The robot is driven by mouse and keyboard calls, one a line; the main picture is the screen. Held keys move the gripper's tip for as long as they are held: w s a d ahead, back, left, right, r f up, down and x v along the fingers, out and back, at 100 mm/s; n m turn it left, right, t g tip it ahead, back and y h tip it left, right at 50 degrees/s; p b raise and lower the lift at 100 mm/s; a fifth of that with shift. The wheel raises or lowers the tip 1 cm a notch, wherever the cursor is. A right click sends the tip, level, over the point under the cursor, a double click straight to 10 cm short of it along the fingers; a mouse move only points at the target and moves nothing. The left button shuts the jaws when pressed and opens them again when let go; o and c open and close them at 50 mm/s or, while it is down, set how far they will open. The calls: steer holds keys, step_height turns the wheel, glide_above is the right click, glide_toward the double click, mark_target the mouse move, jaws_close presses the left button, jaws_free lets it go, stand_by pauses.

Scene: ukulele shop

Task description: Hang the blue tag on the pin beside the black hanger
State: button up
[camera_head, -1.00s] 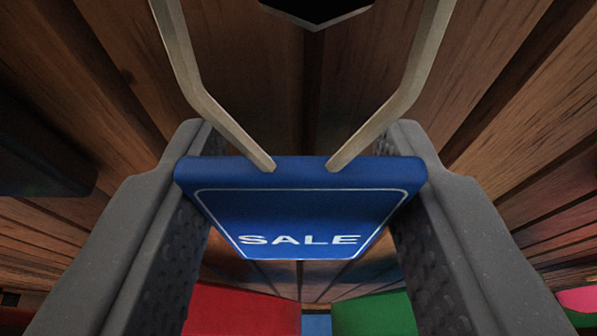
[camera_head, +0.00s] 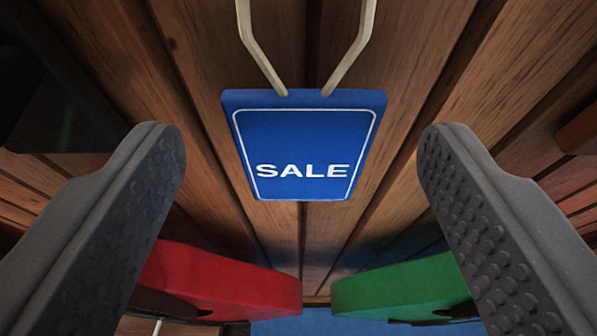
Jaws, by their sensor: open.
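The blue tag (camera_head: 303,145) with white SALE lettering and a thin white border hangs upright by its pale cord (camera_head: 358,48) in front of the wooden wall, at the upper middle. The cord's two strands run up out of the picture, so what holds it at the top is hidden. My gripper (camera_head: 302,160) is wide open, with one grey finger on each side of the tag. Both fingers are clear of the tag and nothing is between them in contact. The pin and the black hanger are not visible now.
A red object (camera_head: 215,280) and a green object (camera_head: 405,285) are below the tag, with a blue surface (camera_head: 325,328) between and under them. The wooden plank wall (camera_head: 480,60) fills the background. A dark shape (camera_head: 65,85) is at the left.

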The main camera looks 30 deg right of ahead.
steer(key=b+v, duration=0.2)
steer(key=v, duration=0.8)
steer(key=w+a+r+n+t+y+b, duration=0.1)
steer(key=a+r+n+y+b, duration=0.2)
steer(key=a, duration=0.5)
steer(key=w+a+r+t+y+b, duration=0.15)
steer(key=a+r+b, duration=0.3)
steer(key=a, duration=0.45)
steer(key=s+a+r+n+y+b, duration=0.1)
steer(key=s+a+r, duration=0.1)
steer(key=a, duration=0.3)
steer(key=s+a+r+n+t+b, duration=0.1)
steer(key=s+a+r+b, duration=0.1)
steer(key=s+a+r, duration=0.1)
steer(key=s+a+r+n+y+b, duration=0.1)
steer(key=s+a+r, duration=0.2)
steer(key=a, duration=0.4)
steer(key=shift+a+r+y+b, duration=0.35)
steer(key=shift+r+b, duration=0.05)
steer(key=shift+r, duration=0.15)
